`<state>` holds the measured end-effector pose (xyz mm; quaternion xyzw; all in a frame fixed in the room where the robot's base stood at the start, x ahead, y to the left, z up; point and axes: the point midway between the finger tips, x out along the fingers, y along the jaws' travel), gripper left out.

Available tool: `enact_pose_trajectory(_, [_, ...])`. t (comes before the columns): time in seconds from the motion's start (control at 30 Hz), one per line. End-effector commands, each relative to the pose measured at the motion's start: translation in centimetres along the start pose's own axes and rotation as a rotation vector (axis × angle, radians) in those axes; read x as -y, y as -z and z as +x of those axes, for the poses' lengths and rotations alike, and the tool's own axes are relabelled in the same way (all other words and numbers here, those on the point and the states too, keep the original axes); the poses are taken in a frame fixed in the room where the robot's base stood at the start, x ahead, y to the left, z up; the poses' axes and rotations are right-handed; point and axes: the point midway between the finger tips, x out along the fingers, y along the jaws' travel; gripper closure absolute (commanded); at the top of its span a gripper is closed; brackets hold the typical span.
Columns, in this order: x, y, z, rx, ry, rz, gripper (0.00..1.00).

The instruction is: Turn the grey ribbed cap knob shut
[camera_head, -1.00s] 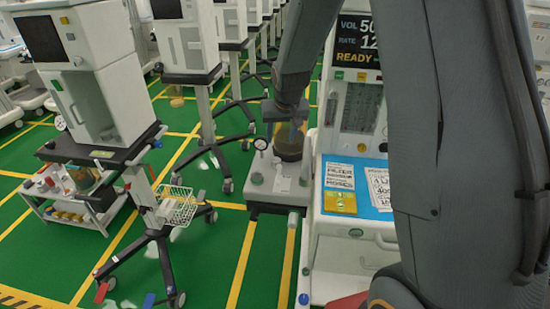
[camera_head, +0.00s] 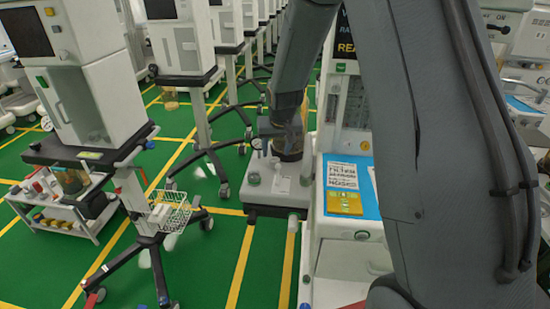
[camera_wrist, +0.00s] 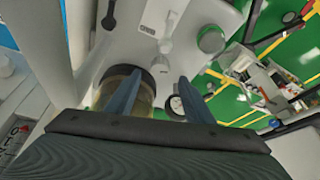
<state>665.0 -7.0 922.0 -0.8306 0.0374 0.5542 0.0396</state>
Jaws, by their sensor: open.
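A round grey-green knob (camera_head: 253,179) sits on the left of a white block (camera_head: 283,186) at the side of the cart; it looks like the cap knob, but its ribs are too small to make out. It also shows at upper right in the wrist view (camera_wrist: 211,40), beyond my right finger and apart from it. My gripper (camera_wrist: 158,75) is open, with two blue-grey fingers spread and nothing held between them. In the head view my gripper (camera_head: 285,122) is above the block, in front of an amber canister (camera_head: 290,148), partly hiding it.
A round gauge (camera_wrist: 176,104) is close to my right finger, and the canister (camera_wrist: 138,98) is behind my left finger. A cart with a wire basket (camera_head: 168,214) stands to the left. Green floor lies open between the carts.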

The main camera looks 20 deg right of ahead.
Motion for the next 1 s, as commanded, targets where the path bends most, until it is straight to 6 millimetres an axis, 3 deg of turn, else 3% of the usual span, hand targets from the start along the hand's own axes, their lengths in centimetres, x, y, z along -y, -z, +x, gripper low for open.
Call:
enact_pose_trajectory(0.2, [0.0, -0.1, 3.0, 0.003, 0.0, 0.0, 0.52])
enact_pose_trajectory(0.4, [0.0, 0.0, 4.7, 0.0, 0.0, 0.0, 0.52])
enact_pose_trajectory(0.8, [0.0, 0.0, 5.3, 0.0, 0.0, 0.0, 0.52])
enact_pose_trajectory(1.0, [0.0, 0.0, 5.3, 0.0, 0.0, 0.0, 0.86])
